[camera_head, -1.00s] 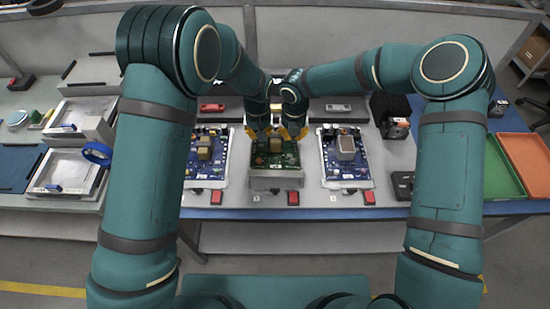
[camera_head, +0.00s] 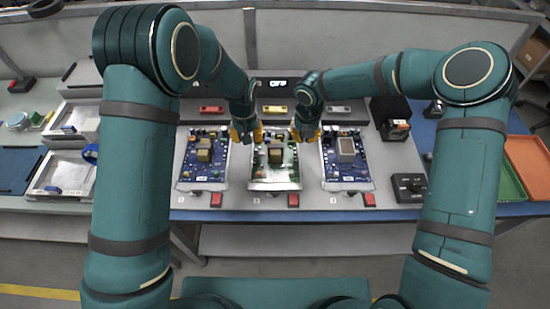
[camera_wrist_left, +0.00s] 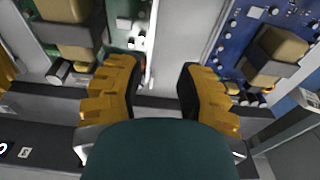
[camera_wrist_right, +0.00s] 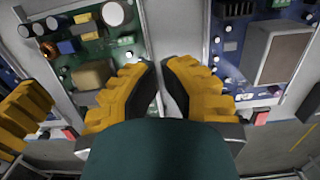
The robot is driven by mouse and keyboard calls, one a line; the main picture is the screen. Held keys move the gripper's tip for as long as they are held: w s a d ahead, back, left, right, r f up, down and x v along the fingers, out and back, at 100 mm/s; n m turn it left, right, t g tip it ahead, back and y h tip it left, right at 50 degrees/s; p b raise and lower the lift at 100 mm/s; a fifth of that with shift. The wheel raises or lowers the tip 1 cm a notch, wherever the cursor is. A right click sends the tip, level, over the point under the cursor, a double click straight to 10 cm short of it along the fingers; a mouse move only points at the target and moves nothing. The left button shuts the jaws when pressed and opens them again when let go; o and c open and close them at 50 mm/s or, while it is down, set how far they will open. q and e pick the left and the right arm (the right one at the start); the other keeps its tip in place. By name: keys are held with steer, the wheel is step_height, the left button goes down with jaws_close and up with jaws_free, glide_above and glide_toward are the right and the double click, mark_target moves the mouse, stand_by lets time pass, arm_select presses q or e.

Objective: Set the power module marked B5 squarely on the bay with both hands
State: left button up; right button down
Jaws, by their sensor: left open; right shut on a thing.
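The power module, a green circuit board (camera_head: 275,174) in a pale metal frame, lies in the middle bay, between two blue boards. It looks flat and level; no B5 mark is legible. My left gripper (camera_head: 246,134) is at its far left corner. In the left wrist view, the fingers (camera_wrist_left: 160,85) stand wide apart, with the frame's pale edge between them. My right gripper (camera_head: 305,133) is at its far right corner. In the right wrist view, its fingers (camera_wrist_right: 160,82) are nearly together on the module's thin side wall. The bay's floor is hidden under the module.
Blue boards stand close on the left (camera_head: 203,162) and right (camera_head: 346,160). Red blocks (camera_head: 293,200) line the front edge. A black box (camera_head: 409,187) and trays (camera_head: 530,160) are at right. A dark strip with coloured pieces (camera_head: 275,109) runs behind.

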steer(key=c, duration=1.1)
jaws_free()
arm_select(q)
step_height(320, 180, up, 12)
steer(key=shift+s, duration=0.4)
arm_select(e)
steer(key=r, duration=1.2)
steer(key=shift+s, duration=0.4)
